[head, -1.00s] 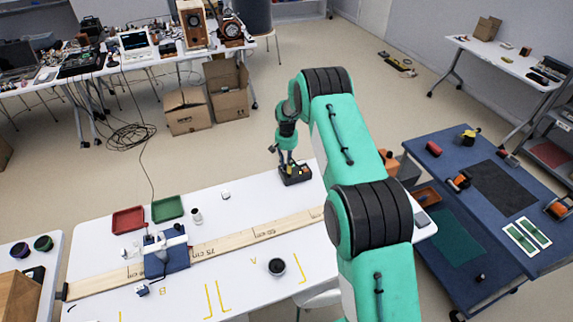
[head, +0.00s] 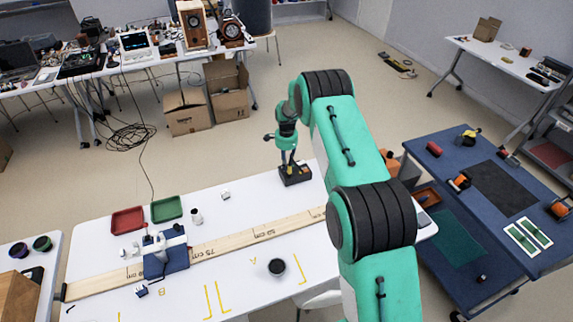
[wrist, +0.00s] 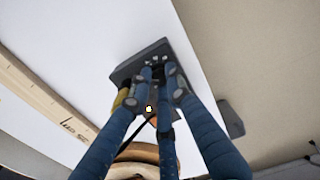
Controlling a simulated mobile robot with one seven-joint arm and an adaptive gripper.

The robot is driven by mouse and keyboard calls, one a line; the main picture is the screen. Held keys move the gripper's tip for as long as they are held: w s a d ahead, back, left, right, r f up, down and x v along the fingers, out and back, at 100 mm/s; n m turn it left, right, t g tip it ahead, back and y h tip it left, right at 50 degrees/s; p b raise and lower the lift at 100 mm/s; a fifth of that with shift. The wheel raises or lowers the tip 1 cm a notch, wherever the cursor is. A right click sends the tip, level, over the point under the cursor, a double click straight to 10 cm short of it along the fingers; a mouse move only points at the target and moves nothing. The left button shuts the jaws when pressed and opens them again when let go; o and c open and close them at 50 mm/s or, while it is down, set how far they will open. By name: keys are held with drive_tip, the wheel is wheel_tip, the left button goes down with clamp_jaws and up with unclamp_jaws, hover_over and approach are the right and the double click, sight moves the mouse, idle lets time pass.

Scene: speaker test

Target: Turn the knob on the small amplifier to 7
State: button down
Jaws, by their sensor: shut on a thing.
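The small amplifier (head: 297,179) is a dark box near the far right edge of the white table. In the wrist view the amplifier (wrist: 124,74) lies under my fingers, its far edge showing beyond them. My gripper (head: 289,164) points down onto its top. In the wrist view my gripper (wrist: 159,74) is shut on the knob, which the fingertips mostly hide. A small yellow-white light (wrist: 149,109) shows between the fingers. I cannot read the scale or where the knob points.
A wooden measuring board (head: 232,240) crosses the white table (head: 225,212). A blue device (head: 166,262) stands on it at left. Red (head: 128,219) and green (head: 167,208) trays lie behind. A blue table (head: 470,227) stands right. The tabletop left of the amplifier is mostly clear.

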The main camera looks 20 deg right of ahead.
drive_tip(key=m, duration=0.4)
drive_tip(key=shift+m, duration=2.1)
drive_tip(key=c, duration=1.9)
unclamp_jaws()
drive_tip(key=shift+r, duration=0.15)
wheel_tip(320, 180, up, 12)
drive_tip(key=shift+f, duration=0.1)
